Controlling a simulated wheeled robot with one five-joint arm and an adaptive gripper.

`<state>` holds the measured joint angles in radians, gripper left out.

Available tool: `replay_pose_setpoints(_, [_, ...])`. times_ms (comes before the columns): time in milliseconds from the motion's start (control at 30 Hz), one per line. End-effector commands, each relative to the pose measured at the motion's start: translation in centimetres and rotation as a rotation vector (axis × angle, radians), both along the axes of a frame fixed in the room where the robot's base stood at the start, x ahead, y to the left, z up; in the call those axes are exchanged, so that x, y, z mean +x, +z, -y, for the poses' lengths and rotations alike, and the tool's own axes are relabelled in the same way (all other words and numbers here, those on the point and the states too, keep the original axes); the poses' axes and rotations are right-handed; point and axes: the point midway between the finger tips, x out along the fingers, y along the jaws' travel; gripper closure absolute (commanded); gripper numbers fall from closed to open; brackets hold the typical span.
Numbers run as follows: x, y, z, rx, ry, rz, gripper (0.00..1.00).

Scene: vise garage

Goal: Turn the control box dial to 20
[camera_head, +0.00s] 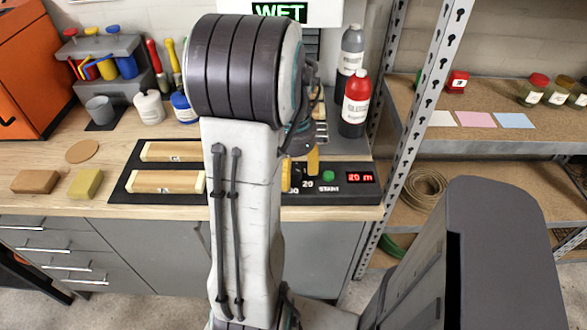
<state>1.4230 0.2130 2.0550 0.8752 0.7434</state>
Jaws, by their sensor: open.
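The dark control box (350,187) lies at the bench's front edge, right of my arm. Its red display (360,177) reads "20 m". A green button (328,175) marked START sits left of the display. A white "20" label (307,186) shows near my gripper. The dial itself is not clearly seen; my arm and gripper cover that part of the box. My gripper (300,172), with yellow fingers, points down over the box's left part and is open. Whether it touches the dial cannot be told.
A sign reading WET (279,12) is at the back. A red bottle (355,103) and a grey bottle (350,48) stand behind the box. Two wooden pieces (168,182) lie on a dark mat at left. A metal shelf post (425,100) rises at right.

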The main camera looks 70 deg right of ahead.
Motion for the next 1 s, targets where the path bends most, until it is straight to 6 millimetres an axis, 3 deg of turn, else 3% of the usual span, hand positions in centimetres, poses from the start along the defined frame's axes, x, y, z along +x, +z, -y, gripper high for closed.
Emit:
replay_pose_setpoints(233, [0.0, 1.6, 0.1, -0.004, 0.0, 0.001, 0.4])
replay_pose_setpoints(700, [0.0, 9.2, 0.1, -0.004, 0.0, 0.001, 0.4])
replay_pose_setpoints(1000, [0.0, 11.6, 0.0, 0.0, 0.0, 0.0, 0.4])
